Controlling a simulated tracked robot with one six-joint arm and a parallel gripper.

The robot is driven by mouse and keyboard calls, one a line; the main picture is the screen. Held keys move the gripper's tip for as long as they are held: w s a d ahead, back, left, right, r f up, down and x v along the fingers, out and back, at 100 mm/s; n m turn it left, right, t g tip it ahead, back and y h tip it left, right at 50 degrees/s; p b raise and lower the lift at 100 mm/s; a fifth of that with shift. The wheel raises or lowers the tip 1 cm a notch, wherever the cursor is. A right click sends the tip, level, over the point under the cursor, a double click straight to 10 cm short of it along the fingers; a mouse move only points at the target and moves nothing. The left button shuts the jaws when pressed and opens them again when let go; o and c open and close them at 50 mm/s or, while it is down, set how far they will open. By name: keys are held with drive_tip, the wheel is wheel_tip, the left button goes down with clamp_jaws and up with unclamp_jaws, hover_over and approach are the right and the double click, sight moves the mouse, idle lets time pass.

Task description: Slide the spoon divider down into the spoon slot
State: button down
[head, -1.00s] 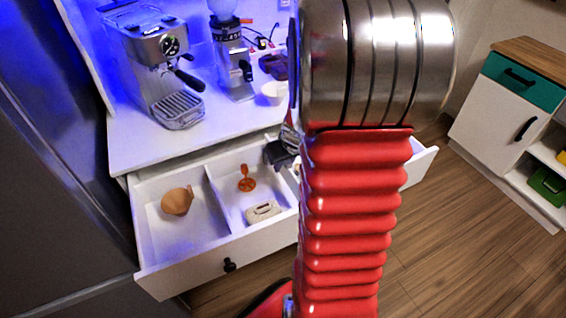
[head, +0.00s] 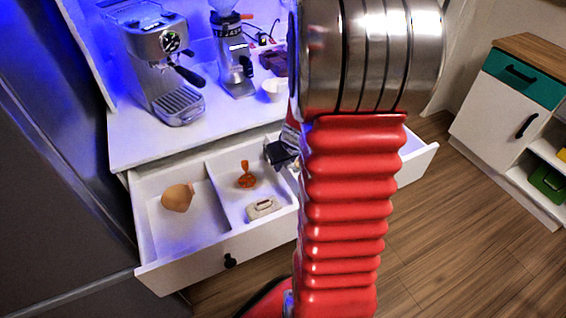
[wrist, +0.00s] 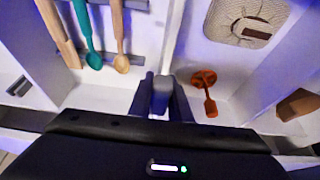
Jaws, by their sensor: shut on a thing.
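My gripper (wrist: 161,96) is shut on a narrow grey piece (wrist: 160,88), which I take to be the spoon divider; the fingers hide most of it. It is over the open drawer, next to a thin white wall (wrist: 176,40). I cannot tell whether the piece touches the drawer floor or sits in a slot. In the head view my gripper (head: 281,153) shows at the drawer's back edge, partly behind my arm. To the left in the wrist view lie a teal spoon (wrist: 88,35), a wooden spoon (wrist: 120,40) and a flat wooden utensil (wrist: 58,35). The spoon slot is not clearly visible.
The open drawer (head: 230,250) holds an orange-brown scoop (head: 246,176), a woven-topped pale item (head: 263,208) and a tan piece (head: 177,198). An espresso machine (head: 155,60), a grinder (head: 232,55) and a white cup (head: 273,90) stand on the counter above.

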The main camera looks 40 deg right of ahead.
sight(283, 176)
drive_tip(key=shift+f, duration=1.65)
drive_tip(key=c, duration=1.6)
unclamp_jaws()
drive_tip(key=shift+o, duration=0.2)
drive_tip(key=shift+v, duration=6.9)
